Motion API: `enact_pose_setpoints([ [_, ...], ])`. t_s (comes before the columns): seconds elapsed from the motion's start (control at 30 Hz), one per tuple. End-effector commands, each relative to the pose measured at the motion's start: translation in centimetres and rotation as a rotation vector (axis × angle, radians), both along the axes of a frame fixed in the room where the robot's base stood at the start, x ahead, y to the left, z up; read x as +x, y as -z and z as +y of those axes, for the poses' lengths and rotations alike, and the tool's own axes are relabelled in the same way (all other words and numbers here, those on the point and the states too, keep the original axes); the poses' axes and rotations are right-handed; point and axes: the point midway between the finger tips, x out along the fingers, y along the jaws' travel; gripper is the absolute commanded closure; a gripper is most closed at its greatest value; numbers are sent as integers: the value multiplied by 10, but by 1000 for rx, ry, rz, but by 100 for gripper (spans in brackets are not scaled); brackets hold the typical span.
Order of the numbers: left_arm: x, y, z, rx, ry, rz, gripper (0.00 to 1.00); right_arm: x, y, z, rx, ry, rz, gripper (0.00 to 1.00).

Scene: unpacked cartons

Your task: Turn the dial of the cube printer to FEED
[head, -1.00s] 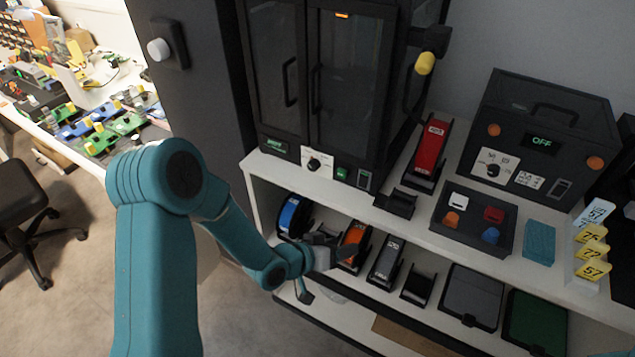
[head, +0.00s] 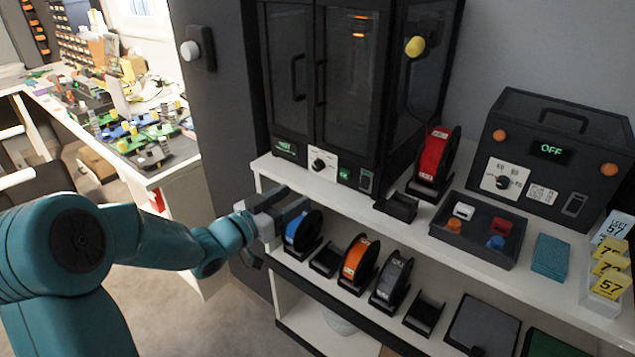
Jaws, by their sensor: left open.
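The cube printer (head: 362,90) is the tall black cabinet with two glass doors on the upper shelf. Its dial (head: 320,164) is a black knob on a white plate at the lower front, beside a small green display (head: 286,147). The dial's labels and the display's text are too small to read. My left gripper (head: 294,201) is open and empty, just in front of the upper shelf's edge, below and left of the dial and apart from it. The blue spool (head: 303,230) is just below its fingers. My right gripper is not in view.
A black box (head: 550,150) showing OFF, with its own dial (head: 502,183), stands at the right. A red spool (head: 432,163), an empty holder (head: 397,206) and a parts tray (head: 478,236) share the upper shelf. Orange (head: 359,261) and grey (head: 390,282) spools stand below.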

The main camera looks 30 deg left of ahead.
Motion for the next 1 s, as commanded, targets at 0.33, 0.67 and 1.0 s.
enact_pose_setpoints([
  [0.33,-17,7,47,48,-97,-29,44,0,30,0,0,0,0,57],
  [0.67,41,6,41,45,-95,-29,44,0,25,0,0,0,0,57],
  [1.0,115,6,33,46,-97,-28,44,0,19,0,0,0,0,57],
])
